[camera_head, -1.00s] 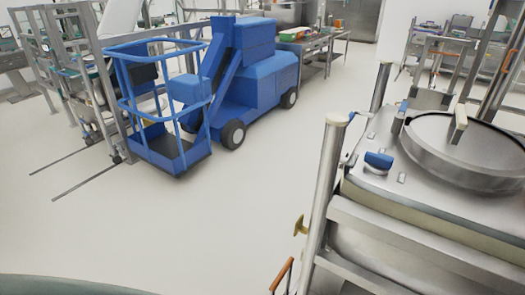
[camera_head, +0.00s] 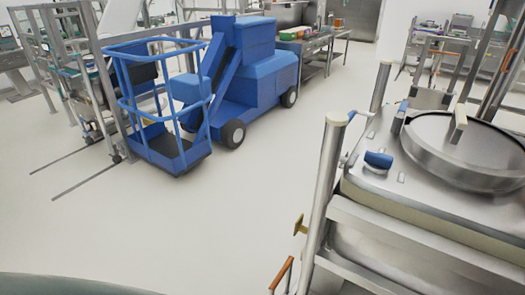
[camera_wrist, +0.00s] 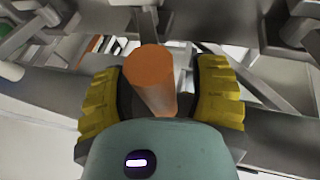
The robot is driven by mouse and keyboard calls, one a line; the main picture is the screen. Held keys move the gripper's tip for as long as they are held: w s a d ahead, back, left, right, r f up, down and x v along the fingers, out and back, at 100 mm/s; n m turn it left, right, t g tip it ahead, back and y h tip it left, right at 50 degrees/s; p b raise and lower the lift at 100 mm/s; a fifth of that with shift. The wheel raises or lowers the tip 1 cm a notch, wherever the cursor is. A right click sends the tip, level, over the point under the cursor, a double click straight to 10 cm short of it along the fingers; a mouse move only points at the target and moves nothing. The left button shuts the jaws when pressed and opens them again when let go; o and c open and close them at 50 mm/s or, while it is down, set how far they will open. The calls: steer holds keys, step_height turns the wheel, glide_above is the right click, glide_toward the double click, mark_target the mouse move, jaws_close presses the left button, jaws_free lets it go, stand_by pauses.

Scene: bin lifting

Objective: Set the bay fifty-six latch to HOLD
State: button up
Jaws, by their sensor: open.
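My gripper (camera_wrist: 160,92) shows in the wrist view with its two yellow ribbed fingers apart. An orange round bar or handle (camera_wrist: 152,72) lies between the fingers, its end facing the camera. A gap shows at the left of it, and I cannot tell whether either finger touches it. In the head view an orange handle (camera_head: 282,275) stands at the bottom beside the steel bin frame (camera_head: 385,240); I cannot tell whether it is the same one. A brass-coloured piece (camera_head: 300,225) sits on the frame's post. No latch marking or bay number is readable. My gripper is not visible in the head view.
The steel bin has a round lid (camera_head: 470,145) and a blue knob (camera_head: 378,160) on top. A blue lift vehicle (camera_head: 255,75) with a basket stands at the back left, by a metal rack (camera_head: 75,70). The white floor (camera_head: 190,225) between is clear.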

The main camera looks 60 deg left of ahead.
steer(key=shift+a, duration=0.45)
steer(key=shift+v, duration=0.75)
steer(key=v, duration=0.9)
steer(key=shift+a+r, duration=0.25)
steer(key=shift+a, duration=0.1)
steer(key=shift+w, duration=0.1)
